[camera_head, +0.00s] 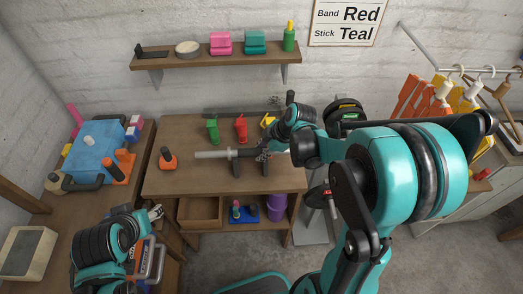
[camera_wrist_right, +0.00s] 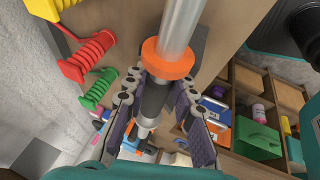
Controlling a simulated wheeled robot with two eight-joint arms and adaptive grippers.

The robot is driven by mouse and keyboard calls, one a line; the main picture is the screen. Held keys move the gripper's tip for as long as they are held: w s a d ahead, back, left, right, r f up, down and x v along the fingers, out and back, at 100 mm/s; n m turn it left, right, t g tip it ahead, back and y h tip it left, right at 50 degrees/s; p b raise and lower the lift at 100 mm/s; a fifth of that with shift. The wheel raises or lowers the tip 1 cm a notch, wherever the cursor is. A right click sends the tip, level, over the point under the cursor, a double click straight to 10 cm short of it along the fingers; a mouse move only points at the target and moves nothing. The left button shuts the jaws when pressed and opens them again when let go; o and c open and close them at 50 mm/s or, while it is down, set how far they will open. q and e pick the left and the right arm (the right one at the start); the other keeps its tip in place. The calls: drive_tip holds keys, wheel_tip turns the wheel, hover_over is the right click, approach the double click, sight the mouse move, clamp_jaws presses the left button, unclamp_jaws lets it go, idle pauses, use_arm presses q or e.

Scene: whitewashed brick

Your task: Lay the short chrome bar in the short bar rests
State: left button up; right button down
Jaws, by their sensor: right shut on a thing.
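A bar with a chrome length (camera_head: 213,154) lies level over the middle wooden table (camera_head: 165,183). Its chrome end points left. My right gripper (camera_head: 264,152) is at its right part. In the right wrist view, the gripper (camera_wrist_right: 158,88) is shut around the bar's dark section, just behind an orange collar (camera_wrist_right: 168,57); the chrome shaft (camera_wrist_right: 181,25) runs on beyond it. Dark upright supports (camera_head: 238,167) show under the bar, probably the rests. I cannot tell whether the bar touches them. My left gripper (camera_head: 156,212) is low at the left, away from the bar; its jaws are unclear.
Green (camera_head: 212,129), red (camera_head: 241,127) and yellow handled things stand at the table's back. An orange-based dark-handled thing (camera_head: 167,158) stands left of the bar. A wall shelf (camera_head: 215,59) holds several items. A side table at left carries a blue box (camera_head: 92,150).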

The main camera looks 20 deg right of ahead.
drive_tip(key=shift+f, duration=0.3)
drive_tip(key=c, duration=1.2)
unclamp_jaws()
drive_tip(key=shift+o, duration=0.2)
drive_tip(key=v, duration=1.2)
